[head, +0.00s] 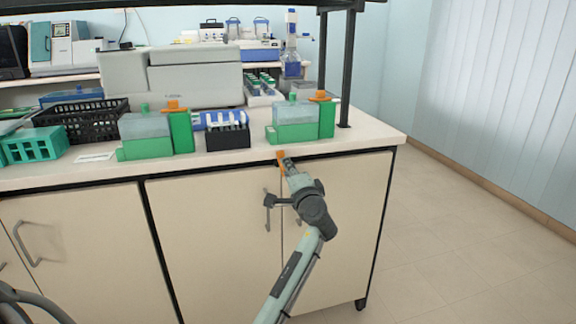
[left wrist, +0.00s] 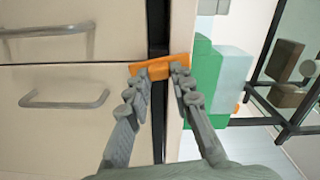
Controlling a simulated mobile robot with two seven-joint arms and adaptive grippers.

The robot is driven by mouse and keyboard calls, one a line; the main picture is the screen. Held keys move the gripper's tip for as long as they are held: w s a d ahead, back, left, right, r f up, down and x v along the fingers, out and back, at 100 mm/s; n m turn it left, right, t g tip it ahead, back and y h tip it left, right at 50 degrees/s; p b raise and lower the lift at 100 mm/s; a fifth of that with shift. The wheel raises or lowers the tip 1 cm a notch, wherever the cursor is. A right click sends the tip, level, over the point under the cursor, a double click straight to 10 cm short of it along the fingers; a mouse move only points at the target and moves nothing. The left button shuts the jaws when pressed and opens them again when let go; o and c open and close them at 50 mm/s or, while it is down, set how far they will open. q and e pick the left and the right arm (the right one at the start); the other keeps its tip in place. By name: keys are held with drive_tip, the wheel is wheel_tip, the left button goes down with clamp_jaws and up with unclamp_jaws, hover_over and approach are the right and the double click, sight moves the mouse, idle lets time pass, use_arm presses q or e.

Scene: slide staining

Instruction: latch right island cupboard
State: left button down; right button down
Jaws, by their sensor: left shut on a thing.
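The right island cupboard has a left door (head: 205,235) and a right door (head: 350,215), both flush in the front. An orange latch (head: 281,156) sits at the top of the seam between them, just under the countertop edge. In the left wrist view the orange latch (left wrist: 148,69) lies across the dark strip beside the door tops. My left gripper (head: 284,161) is shut on the latch; its fingertips (left wrist: 157,72) meet the orange piece. Two grey door handles show in the left wrist view, one (left wrist: 65,103) on each side of the seam. My right gripper is not in view.
On the countertop (head: 372,131) stand two green staining boxes (head: 148,148) (head: 297,132) with orange clips, a dark rack (head: 228,137) and a black basket (head: 85,124). A large grey machine (head: 195,78) stands behind. The floor (head: 450,230) right of the island is clear.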

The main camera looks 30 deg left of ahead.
use_arm(q)
drive_tip(key=shift+m, duration=1.2)
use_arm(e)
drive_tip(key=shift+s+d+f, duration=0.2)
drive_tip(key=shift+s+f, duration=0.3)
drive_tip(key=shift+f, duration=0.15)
use_arm(q)
drive_tip(key=c, duration=1.3)
unclamp_jaws()
drive_tip(key=v, duration=1.2)
